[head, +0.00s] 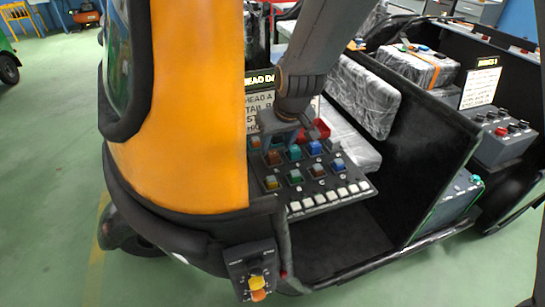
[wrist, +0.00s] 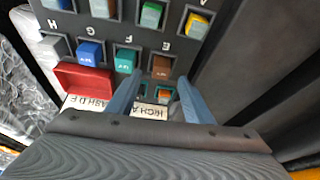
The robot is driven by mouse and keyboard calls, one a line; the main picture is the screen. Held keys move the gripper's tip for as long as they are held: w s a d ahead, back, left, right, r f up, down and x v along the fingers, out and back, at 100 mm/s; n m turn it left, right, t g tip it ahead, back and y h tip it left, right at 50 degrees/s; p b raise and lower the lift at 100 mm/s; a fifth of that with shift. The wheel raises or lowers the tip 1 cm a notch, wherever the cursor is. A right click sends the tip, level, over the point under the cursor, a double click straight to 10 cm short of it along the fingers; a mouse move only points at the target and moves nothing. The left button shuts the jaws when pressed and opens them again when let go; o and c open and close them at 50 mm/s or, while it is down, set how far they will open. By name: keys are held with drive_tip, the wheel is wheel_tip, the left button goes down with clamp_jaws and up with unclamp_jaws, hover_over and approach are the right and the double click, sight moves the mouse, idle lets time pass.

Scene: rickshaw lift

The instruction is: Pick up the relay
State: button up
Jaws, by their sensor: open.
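Several small coloured relays sit in sockets on a black panel (head: 305,188). The pictures do not single out one as the relay. In the wrist view, the row nearest my gripper has a blue relay (wrist: 88,53), a teal relay (wrist: 125,60) and a brown relay (wrist: 162,67) under letter E. My gripper (wrist: 158,97) is open, and I see nothing held. In the head view my gripper (head: 288,132) is over the panel's back edge, partly hiding that area.
A red box (head: 319,130) stands close beside my gripper, and it also shows in the wrist view (wrist: 80,80). White keys (head: 330,196) line the panel's front edge. The orange rickshaw body (head: 198,100) rises at left. Plastic-wrapped seats (head: 362,95) are at right.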

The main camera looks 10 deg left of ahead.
sight(273, 153)
drive_tip(key=shift+p+x, duration=0.5)
drive_tip(key=shift+x, duration=1.65)
drive_tip(key=shift+s+a, duration=0.1)
drive_tip(key=c, duration=1.1)
